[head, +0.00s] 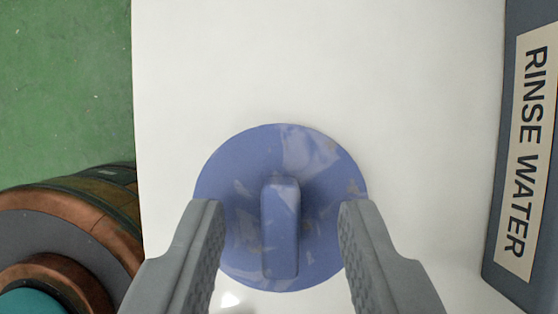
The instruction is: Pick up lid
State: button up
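A round blue lid (235,180) with a raised bar handle (281,225) lies on a white surface in the lower middle of the head view. The handle runs roughly up and down in the picture. My gripper (282,205) is open, with one grey finger over each side of the lid. The handle sits between the two fingers, with a clear gap on both sides. Neither finger touches the handle. The fingertips cover small parts of the lid's left and right edges.
The white surface (320,60) is clear above the lid. A dark grey container labelled "RINSE WATER" (492,210) stands along the right edge. A copper-and-dark round object (70,225) is at the lower left. Green floor (65,80) shows at the upper left.

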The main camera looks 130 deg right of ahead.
jog(key=shift+f, duration=0.15)
jog(key=shift+c, duration=0.3)
grip_shut()
